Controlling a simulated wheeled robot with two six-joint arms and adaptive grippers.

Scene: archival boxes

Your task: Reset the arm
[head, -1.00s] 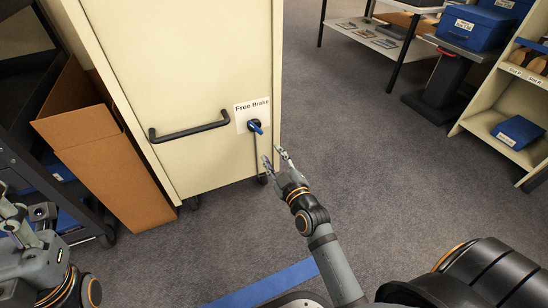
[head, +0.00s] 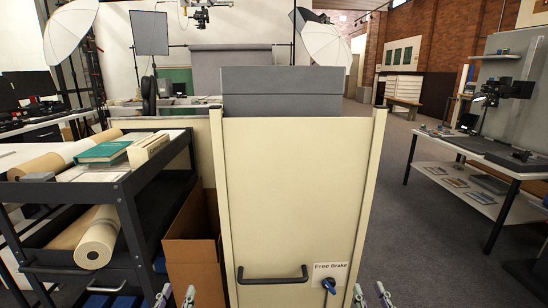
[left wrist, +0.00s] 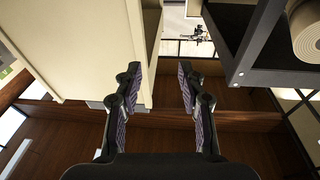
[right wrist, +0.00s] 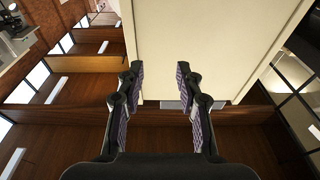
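My left gripper (head: 176,296) shows at the bottom edge of the head view, in front of the cardboard box. Its two fingers are apart and empty, as the left wrist view shows (left wrist: 158,88). My right gripper (head: 371,296) shows at the bottom edge of the head view, to the right of the blue brake knob. Its fingers are also apart with nothing between them in the right wrist view (right wrist: 160,88). Only the fingertips of both grippers show in the head view; the arms are out of frame.
A tall cream cabinet (head: 290,190) stands ahead with a black handle (head: 272,275) and a blue "Free Brake" knob (head: 329,286). A dark cart (head: 135,195) and an open cardboard box (head: 193,250) stand left. Carpet (head: 405,230) is clear to the right, before a table (head: 480,155).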

